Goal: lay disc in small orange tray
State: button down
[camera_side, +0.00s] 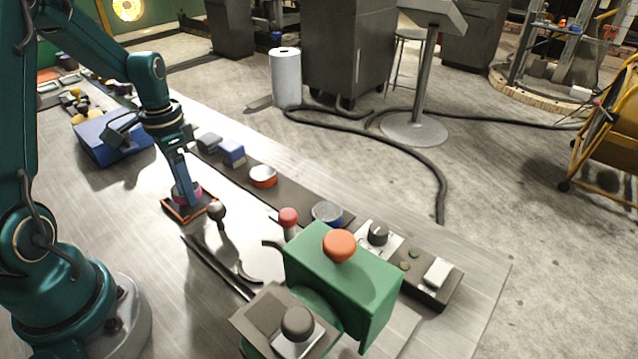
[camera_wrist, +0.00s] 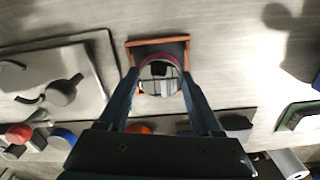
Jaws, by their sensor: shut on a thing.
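The disc (camera_side: 194,189) has a magenta-pink rim; in the wrist view its round, shiny face (camera_wrist: 160,86) shows between my fingers. My gripper (camera_side: 184,192) is shut on the disc; in the wrist view, the fingers (camera_wrist: 160,77) are at its left and right sides. The small orange tray (camera_side: 176,212) is a shallow square with an orange rim and dark floor. In the wrist view the tray (camera_wrist: 158,41) shows around and beyond the disc. The disc is over or within the tray; I cannot tell whether it touches the floor.
A grey ball-topped lever (camera_side: 216,210) stands close to the tray's right. A dark strip holds a blue block (camera_side: 232,150), a red-orange round piece (camera_side: 263,177) and a blue-rimmed dish (camera_side: 327,212). A green box (camera_side: 345,285) with an orange knob stands nearer the camera. A blue box (camera_side: 108,140) lies behind left.

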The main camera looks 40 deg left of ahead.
jog(key=shift+f, duration=0.7)
jog(key=shift+f, duration=0.15)
jog(key=shift+c, duration=0.3)
grip_release()
notch_tip(320, 180, up, 12)
jog(key=s+d+r+n+t, duration=0.1)
jog(key=s+d, duration=0.3)
jog(key=d, duration=0.4)
jog(key=s+d+r+n+t, duration=0.1)
jog(key=s+d+r+t, duration=0.1)
jog(key=d, duration=0.7)
jog(key=shift+s+t, duration=0.85)
jog(key=shift+t, duration=0.45)
